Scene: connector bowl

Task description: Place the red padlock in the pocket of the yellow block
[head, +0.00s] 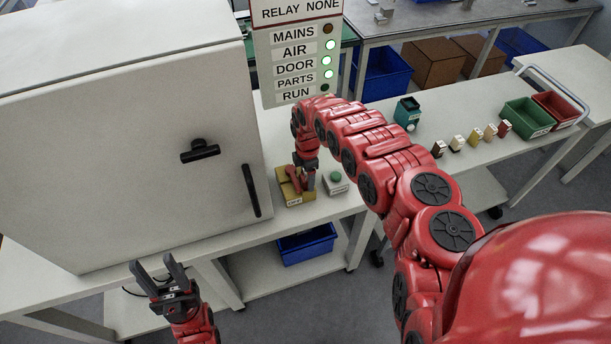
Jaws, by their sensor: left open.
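The yellow block (284,188) sits on the white table to the right of the big cabinet, with a small label on its front. My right gripper (309,186) points down at the block's right side. A small red piece (295,178), probably the red padlock, shows at the block beside the gripper. My arm partly hides it, and I cannot tell whether it lies in the pocket or is held. The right fingertips are too small and dark to read. My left gripper (160,272) is open and empty, in front of the cabinet at lower left.
A large white cabinet (120,160) with black handles fills the left. A grey box with a green button (336,183) stands just right of the block. A status panel (297,60) rises behind. Small blocks, a green bin (527,118) and a red bin (556,106) are at right.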

